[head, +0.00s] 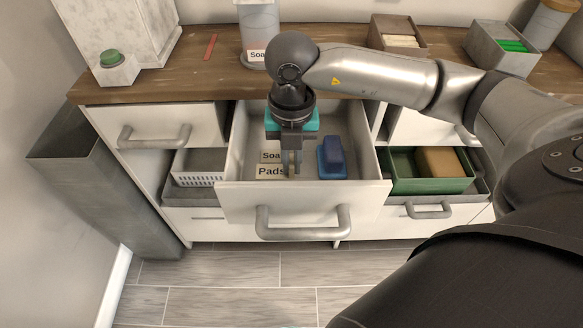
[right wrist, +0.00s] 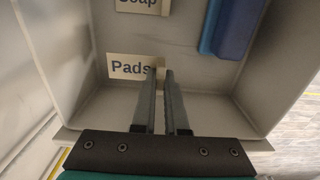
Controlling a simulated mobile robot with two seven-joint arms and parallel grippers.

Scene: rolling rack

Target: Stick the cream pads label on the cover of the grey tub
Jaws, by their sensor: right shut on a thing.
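The cream pads label (head: 270,172) is in the open middle drawer, below a second cream label reading "Soap". It also shows in the right wrist view (right wrist: 128,67), its right end at the fingertips. My right gripper (head: 291,172) reaches down into the drawer with its fingers shut on that end of the label. It also shows in the right wrist view (right wrist: 166,78). I cannot tell which container is the grey tub; a grey open box (head: 480,45) with green pieces stands at the counter's back right. My left gripper is not in view.
The open drawer (head: 240,198) also holds a blue block (head: 332,158). A green bin (head: 402,186) and a white basket (head: 198,180) sit in open drawers on either side. The counter (head: 175,83) carries a canister with a soap label (head: 261,20) and a brown box (head: 378,38).

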